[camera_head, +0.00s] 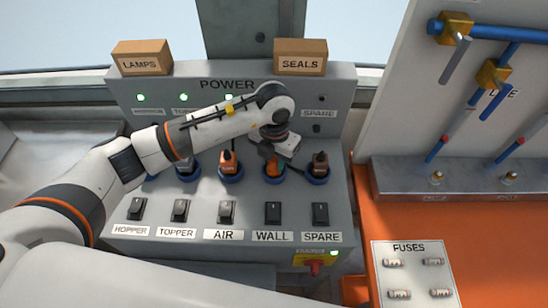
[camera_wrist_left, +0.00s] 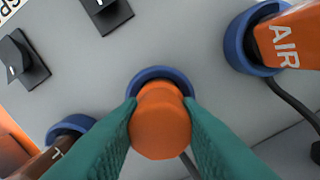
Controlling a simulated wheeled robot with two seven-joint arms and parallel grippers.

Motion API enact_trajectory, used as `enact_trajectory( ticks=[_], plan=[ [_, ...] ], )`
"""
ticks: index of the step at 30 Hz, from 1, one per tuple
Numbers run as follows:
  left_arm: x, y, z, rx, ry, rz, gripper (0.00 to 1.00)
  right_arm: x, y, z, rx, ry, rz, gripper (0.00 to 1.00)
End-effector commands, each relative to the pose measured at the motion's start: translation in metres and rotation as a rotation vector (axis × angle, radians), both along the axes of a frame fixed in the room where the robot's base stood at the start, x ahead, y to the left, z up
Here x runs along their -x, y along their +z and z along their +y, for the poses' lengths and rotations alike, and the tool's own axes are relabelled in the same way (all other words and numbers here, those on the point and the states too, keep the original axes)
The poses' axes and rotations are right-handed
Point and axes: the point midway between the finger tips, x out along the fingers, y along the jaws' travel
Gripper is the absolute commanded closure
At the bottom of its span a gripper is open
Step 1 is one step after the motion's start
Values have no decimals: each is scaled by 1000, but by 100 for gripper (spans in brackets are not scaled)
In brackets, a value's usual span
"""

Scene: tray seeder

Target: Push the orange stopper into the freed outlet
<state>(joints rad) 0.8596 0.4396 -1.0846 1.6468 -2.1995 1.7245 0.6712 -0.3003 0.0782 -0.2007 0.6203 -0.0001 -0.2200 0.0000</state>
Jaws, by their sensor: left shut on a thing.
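My left gripper (camera_wrist_left: 160,108) is shut on the orange stopper (camera_wrist_left: 160,122), with a green finger on each side of it. The stopper is in front of a blue-ringed outlet (camera_wrist_left: 158,73) and overlaps its opening; I cannot tell how deep it sits. In the head view my left gripper (camera_head: 273,163) is at the outlet above the WALL switch (camera_head: 273,213), and it largely hides the stopper. My right gripper is not in view.
The orange AIR plug (camera_wrist_left: 285,38) sits in the neighbouring outlet, its dark cable running below. A dark brown plug (camera_head: 320,162) stands in the SPARE outlet on the other side. LAMPS (camera_head: 141,57) and SEALS (camera_head: 301,57) boxes top the panel.

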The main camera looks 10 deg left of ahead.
Motion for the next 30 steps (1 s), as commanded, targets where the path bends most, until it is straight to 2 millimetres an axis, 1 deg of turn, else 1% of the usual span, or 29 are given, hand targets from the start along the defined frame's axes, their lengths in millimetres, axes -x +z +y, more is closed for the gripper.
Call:
enact_trajectory(
  ticks=[10, 11, 15, 25, 28, 30],
  plan=[
    [0, -6, 0, 0, 0, 0, 93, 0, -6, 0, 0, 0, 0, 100],
    [0, -5, 0, 0, 0, 0, 66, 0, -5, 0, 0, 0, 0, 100],
    [0, -5, 0, 0, 0, 0, 44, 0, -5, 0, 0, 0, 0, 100],
    [0, -3, 0, 0, 0, -1, 44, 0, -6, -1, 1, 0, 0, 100],
    [-1, 7, 0, 2, -1, -2, 44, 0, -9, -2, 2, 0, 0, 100],
    [-1, 19, 0, 2, 0, -5, 44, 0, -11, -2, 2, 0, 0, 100]
  ],
)
